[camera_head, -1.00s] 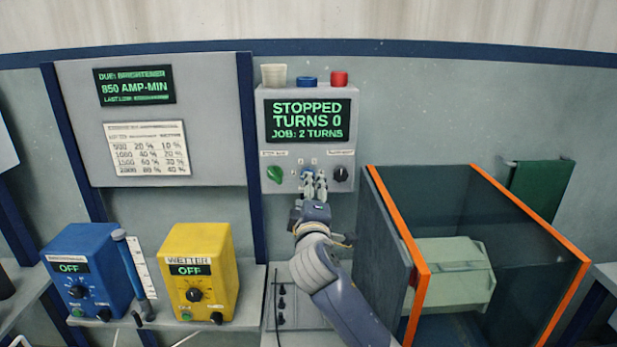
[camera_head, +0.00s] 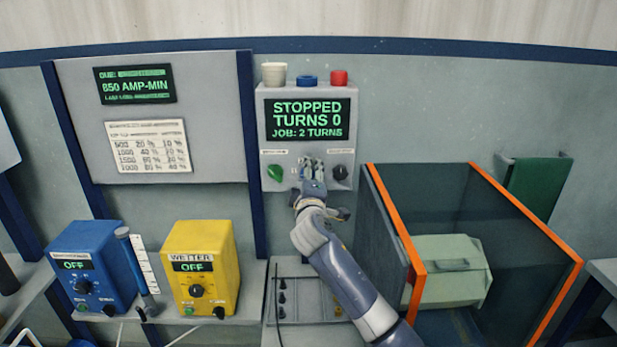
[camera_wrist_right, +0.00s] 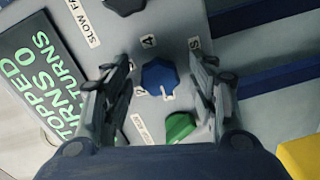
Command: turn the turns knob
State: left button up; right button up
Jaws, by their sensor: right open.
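The turns knob is a blue faceted knob (camera_wrist_right: 160,77) with numbers around it, seen in the right wrist view. My right gripper (camera_wrist_right: 162,85) is open, with one finger on each side of the knob and gaps showing between. I cannot tell how deep the fingertips reach. In the head view my right gripper (camera_head: 312,165) is in front of the control box (camera_head: 308,105) and hides the knob. The box's screen (camera_head: 307,119) reads STOPPED, TURNS 0, JOB: 2 TURNS. My left gripper is not in view.
A green knob (camera_head: 275,172) and a black knob (camera_head: 340,172) flank my gripper on the box. A glass-sided tank with orange edges (camera_head: 405,235) stands to the right. Blue (camera_head: 92,265) and yellow (camera_head: 200,268) dosing boxes stand at lower left.

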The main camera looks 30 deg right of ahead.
jog(key=c, duration=1.1)
jog(key=shift+a+f+m+b, duration=0.1)
jog(key=shift+m+b, duration=2.75)
jog(key=shift+m, duration=3.25)
